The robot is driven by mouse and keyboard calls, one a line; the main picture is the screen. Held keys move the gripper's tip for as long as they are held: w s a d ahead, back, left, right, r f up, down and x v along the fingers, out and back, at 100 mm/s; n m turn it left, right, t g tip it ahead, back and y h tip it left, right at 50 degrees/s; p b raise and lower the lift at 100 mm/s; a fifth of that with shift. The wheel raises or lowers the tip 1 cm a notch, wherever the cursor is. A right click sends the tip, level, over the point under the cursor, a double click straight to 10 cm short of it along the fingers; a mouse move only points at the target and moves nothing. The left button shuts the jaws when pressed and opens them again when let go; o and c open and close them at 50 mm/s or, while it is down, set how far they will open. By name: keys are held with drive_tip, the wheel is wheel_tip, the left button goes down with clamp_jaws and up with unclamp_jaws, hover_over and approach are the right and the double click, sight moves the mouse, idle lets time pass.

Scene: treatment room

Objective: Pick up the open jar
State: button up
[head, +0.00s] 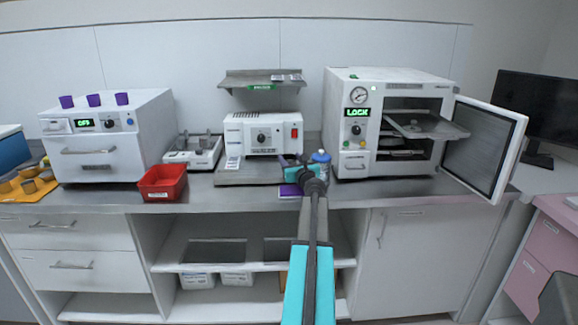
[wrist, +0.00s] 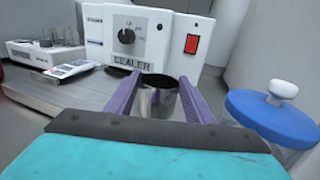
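In the wrist view a small grey metallic jar (wrist: 158,101) with an open, dark mouth stands upright between the two purple fingers of my gripper (wrist: 160,88). The fingers are spread on either side of it and nearly line up with its sides; I see no clear grip on it. In the head view my teal gripper (head: 299,172) is low over the counter in front of the sealer, and the open jar cannot be made out there.
A blue-lidded jar (wrist: 273,118) stands close to the right of my gripper; it also shows in the head view (head: 320,158). The white sealer (head: 262,131) stands behind. The autoclave (head: 390,125) on the right has its door open. A red bin (head: 162,183) is to the left.

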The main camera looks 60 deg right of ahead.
drive_tip(key=c, duration=0.3)
drive_tip(key=shift+c, duration=0.2)
drive_tip(key=shift+r, duration=0.1)
drive_tip(key=shift+r, duration=1.45)
drive_tip(key=shift+a+r+p, duration=0.1)
drive_tip(key=shift+r+p, duration=0.2)
drive_tip(key=shift+r, duration=0.05)
drive_tip(key=w+a+r+v, duration=0.1)
drive_tip(key=a+v, duration=0.1)
drive_tip(key=v, duration=1.3)
drive_tip(key=shift+w+a, duration=0.15)
drive_tip(key=shift+a, duration=0.15)
drive_tip(key=shift+r, duration=0.15)
